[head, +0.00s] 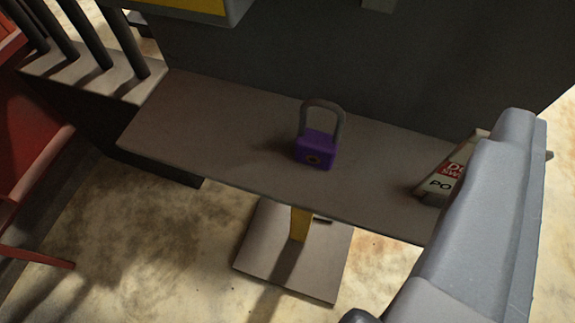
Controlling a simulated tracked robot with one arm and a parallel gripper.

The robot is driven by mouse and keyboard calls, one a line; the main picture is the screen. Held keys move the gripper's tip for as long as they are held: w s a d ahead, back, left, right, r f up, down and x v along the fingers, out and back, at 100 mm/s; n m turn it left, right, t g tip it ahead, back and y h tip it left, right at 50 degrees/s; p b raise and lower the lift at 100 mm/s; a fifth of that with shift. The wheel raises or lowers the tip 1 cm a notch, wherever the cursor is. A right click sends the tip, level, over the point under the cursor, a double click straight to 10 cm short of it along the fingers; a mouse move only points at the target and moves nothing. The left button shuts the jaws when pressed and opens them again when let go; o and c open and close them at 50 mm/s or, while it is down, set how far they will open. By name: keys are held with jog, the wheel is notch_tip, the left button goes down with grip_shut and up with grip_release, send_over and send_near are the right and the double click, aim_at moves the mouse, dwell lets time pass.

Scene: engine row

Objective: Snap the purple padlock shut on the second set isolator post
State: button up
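The purple padlock (316,148) stands upright on a grey shelf (215,120), near the middle of the picture. Its grey shackle (323,104) arches above the body, and a small round mark shows on the front face. I cannot tell whether the shackle is fully closed. A large grey part of my gripper or arm (480,225) fills the lower right, apart from the padlock in the picture. Its fingertips cannot be made out, so its opening is unclear. No isolator post can be made out with certainty.
A white and red sign (447,180) stands at the shelf's right end, partly behind my grey part. A dark panel (330,55) rises behind the shelf. A yellow post (300,224) on a square plate (265,255) is below. Dark pipes (88,35) and red framework (30,190) stand left.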

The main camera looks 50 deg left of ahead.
aim_at(314, 150)
jog(key=s+a+f+n+g+y+p, duration=0.1)
jog(key=s+a+f+g+y, duration=0.2)
jog(key=f, duration=0.4)
jog(key=s+a+f+n+y+p, duration=0.1)
jog(key=s+a+f+y, duration=0.2)
jog(key=f, duration=0.4)
jog(key=shift+h, duration=0.7)
jog(key=x, duration=0.5)
jog(key=a+b+x, duration=0.1)
jog(key=x, duration=0.2)
jog(key=shift+a, duration=0.3)
jog(key=shift+s+a+b+x, duration=0.1)
jog(key=shift+a+b+x, duration=0.1)
jog(key=shift+x, duration=1.3)
jog(key=shift+s+a+b+x, duration=0.1)
jog(key=shift+b+x, duration=0.05)
jog(key=shift+x, duration=1.35)
jog(key=c, duration=1.1)
